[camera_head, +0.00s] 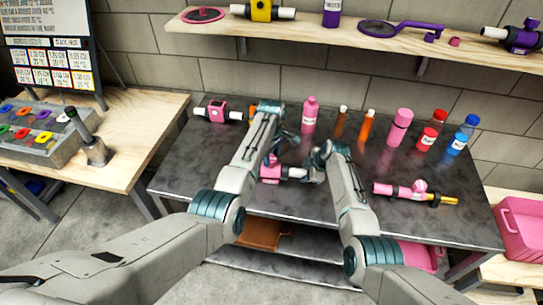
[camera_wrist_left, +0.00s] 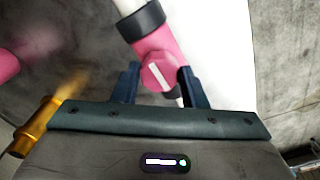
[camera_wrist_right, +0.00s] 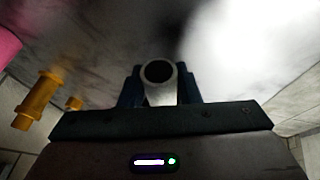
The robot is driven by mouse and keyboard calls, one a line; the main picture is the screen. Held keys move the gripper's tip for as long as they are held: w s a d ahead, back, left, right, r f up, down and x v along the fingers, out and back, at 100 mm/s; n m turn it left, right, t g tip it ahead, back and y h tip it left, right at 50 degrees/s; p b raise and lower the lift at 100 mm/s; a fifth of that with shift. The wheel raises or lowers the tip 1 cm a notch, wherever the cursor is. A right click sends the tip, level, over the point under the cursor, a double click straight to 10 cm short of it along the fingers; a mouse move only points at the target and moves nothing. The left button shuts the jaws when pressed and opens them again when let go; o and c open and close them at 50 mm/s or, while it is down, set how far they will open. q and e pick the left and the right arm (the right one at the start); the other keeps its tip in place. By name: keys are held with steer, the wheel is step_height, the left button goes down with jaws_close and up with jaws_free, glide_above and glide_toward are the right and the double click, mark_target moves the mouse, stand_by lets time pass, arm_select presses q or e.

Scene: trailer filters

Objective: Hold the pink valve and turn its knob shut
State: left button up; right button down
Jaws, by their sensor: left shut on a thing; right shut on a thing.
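The pink valve (camera_head: 269,170) with white pipe ends is near the middle of the dark metal table, partly hidden by my arms. In the left wrist view its pink knob (camera_wrist_left: 159,73) bears a white stripe lying roughly along the pipe. My left gripper (camera_wrist_left: 158,85) is shut on the knob, a finger on either side. My right gripper (camera_wrist_right: 159,82) is shut on a white pipe end (camera_wrist_right: 158,73), seen end-on with its dark opening. In the head view this pipe end (camera_head: 296,173) points right, towards the right gripper (camera_head: 318,160).
Another pink valve (camera_head: 218,111) stands at the back left, and a pink assembly with a yellow pipe (camera_head: 412,191) lies at the right. Several bottles, such as the pink bottle (camera_head: 309,116), line the back. A shelf (camera_head: 300,32) hangs above.

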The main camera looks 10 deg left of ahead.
arm_select(q)
steer(key=m, duration=0.4)
steer(key=shift+m, duration=0.4)
steer(key=m, duration=0.4)
steer(key=shift+m, duration=0.3)
steer(key=m, duration=0.4)
steer(key=shift+a+m, duration=0.1)
steer(key=shift+m, duration=2.2)
steer(key=o, duration=1)
